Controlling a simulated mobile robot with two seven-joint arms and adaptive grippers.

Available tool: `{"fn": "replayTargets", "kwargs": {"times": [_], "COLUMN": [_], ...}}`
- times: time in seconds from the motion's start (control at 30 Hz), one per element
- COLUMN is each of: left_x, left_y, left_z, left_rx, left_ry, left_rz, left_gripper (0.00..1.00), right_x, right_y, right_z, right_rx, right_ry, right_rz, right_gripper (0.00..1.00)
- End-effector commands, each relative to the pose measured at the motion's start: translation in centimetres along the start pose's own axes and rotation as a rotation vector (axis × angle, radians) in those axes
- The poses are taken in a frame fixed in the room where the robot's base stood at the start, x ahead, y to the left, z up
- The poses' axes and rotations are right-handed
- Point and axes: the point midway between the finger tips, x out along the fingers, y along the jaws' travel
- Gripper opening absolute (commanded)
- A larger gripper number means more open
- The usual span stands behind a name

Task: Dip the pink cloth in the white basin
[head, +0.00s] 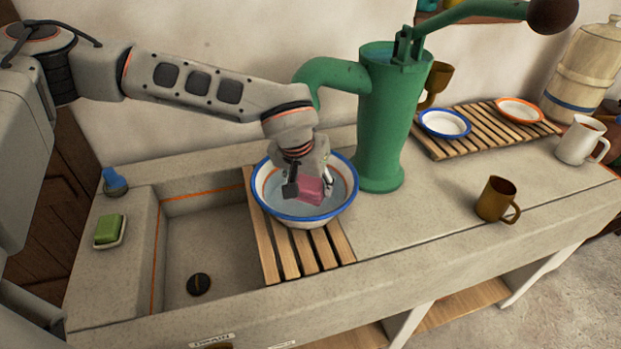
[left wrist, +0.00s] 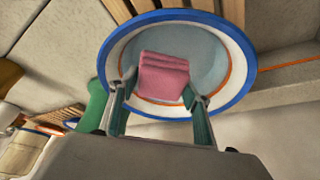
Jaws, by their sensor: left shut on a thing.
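The white basin (head: 277,211) has a blue rim and an orange line inside, and it stands on a wooden slatted rack. Bluish water shows in it. My left gripper (head: 308,190) is over the basin, pointing down, and is shut on the folded pink cloth (head: 312,189). In the left wrist view the cloth (left wrist: 163,76) lies between the two fingers, with the basin (left wrist: 232,45) behind it. The cloth is within the basin's outline; I cannot tell whether it touches the water. My right gripper is not in view.
A green pump (head: 382,130) stands right behind the basin, its spout close to my left arm. The sink (head: 215,245) is on the left. The front counter is clear.

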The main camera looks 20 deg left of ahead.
Motion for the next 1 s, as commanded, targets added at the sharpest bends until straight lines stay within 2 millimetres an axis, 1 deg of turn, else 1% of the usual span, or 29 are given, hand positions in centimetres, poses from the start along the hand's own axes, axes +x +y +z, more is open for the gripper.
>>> {"fn": "replayTargets", "kwargs": {"times": [0.03, 0.3, 0.5, 0.7, 1.0], "left_x": [0.6, 2.6, 3.8, 4.3, 4.3], "left_y": [0.0, 0.0, 0.0, 0.0, 0.0], "left_z": [0.3, 1.1, 1.6, 1.7, 1.7], "left_rx": [0.0, 0.001, 0.0, 0.001, 0.001], "left_ry": [-0.002, -0.002, -0.001, 0.001, 0.001], "left_rz": [0.0, -0.001, -0.001, 0.0, 0.0], "left_gripper": [0.3, 0.3, 0.3, 0.3, 0.3], "right_x": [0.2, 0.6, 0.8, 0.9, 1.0], "right_y": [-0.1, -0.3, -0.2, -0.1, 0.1], "right_z": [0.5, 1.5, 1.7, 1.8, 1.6], "right_rx": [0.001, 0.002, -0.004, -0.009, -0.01], "right_ry": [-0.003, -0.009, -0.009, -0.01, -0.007], "right_rz": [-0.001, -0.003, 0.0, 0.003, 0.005], "right_gripper": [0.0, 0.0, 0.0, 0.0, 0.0]}}
